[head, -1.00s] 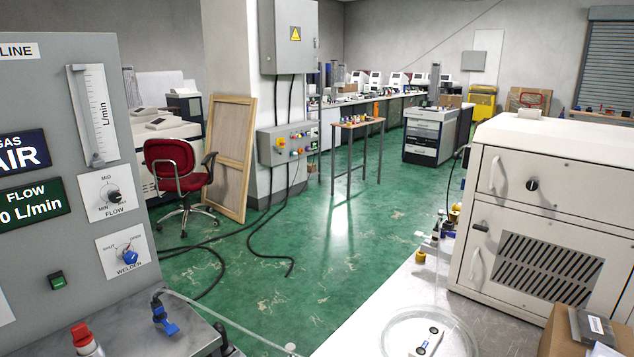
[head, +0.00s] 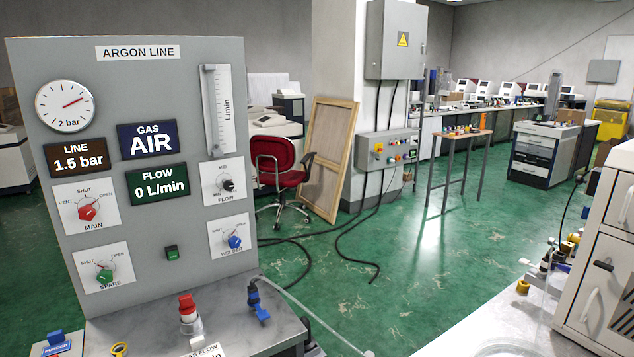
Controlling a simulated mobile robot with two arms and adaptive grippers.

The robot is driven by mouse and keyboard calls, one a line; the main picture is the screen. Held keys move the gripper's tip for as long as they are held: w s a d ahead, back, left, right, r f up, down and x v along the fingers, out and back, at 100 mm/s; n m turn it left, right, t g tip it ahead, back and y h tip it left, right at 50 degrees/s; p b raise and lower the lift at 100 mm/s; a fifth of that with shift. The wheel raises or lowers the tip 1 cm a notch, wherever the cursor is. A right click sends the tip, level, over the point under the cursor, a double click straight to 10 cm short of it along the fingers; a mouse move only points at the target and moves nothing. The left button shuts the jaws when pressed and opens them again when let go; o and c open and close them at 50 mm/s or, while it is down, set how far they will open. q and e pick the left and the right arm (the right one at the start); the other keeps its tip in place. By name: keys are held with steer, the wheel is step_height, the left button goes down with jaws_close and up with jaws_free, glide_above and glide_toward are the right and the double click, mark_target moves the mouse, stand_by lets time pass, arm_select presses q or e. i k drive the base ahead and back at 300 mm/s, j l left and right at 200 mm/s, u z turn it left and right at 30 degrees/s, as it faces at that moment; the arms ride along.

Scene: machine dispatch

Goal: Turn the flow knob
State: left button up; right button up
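The flow knob (head: 228,185) is a small black knob on a white plate marked MIN, MID and FLOW, at the right side of the grey ARGON LINE panel (head: 130,70). Above it is a clear flow tube scale (head: 217,110) marked L/min. The green display (head: 158,185) reads FLOW 0 L/min. The blue display (head: 148,140) reads GAS AIR, and the brown one (head: 77,157) reads LINE 1.5 bar. Neither of my grippers shows in the head view.
The panel also carries a red MAIN knob (head: 88,208), a green SPARE knob (head: 105,276), a blue WELDER knob (head: 235,241) and a pressure gauge (head: 65,105). A red-topped fitting (head: 188,308) and a blue-handled valve (head: 258,301) stand on the bench below. Green floor (head: 400,270) lies open to the right.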

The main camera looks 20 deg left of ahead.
mark_target(228, 185)
steer(key=u, duration=1.25)
